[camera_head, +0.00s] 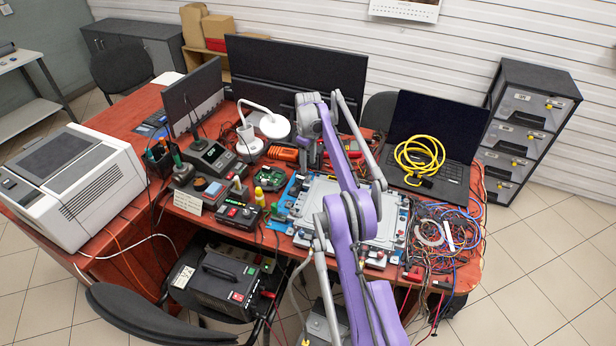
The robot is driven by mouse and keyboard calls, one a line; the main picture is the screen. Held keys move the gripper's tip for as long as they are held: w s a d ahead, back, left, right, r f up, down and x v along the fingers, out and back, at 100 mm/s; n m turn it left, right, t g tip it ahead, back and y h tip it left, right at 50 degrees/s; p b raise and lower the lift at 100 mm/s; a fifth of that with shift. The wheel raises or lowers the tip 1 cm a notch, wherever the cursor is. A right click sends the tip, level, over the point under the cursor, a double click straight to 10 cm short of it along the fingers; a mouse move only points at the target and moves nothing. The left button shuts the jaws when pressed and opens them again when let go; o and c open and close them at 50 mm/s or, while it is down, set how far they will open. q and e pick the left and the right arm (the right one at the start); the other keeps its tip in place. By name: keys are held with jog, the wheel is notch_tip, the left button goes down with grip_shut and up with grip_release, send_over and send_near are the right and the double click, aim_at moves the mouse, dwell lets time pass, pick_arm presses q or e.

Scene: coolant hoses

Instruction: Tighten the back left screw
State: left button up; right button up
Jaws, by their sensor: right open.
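A grey metal plate (312,191) sits in a blue-edged fixture (284,208) in the middle of the red workbench. Small fittings line its rim. The screws are too small to tell apart. My purple right arm crosses over the plate and hides its middle. My right gripper (306,164) is open and points down near the plate's back left corner. I cannot tell whether it touches anything. My left gripper is not in view.
An orange tool (283,154) lies just left of the right gripper. A white lamp (273,126), a soldering station (212,155) and a yellow bottle (259,196) stand left of the plate. Tangled wires (447,232) and a laptop (436,130) with yellow cable (419,156) crowd the right.

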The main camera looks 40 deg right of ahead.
aim_at(308, 178)
notch_tip(308, 178, down, 7)
jog(key=shift+r, duration=0.2)
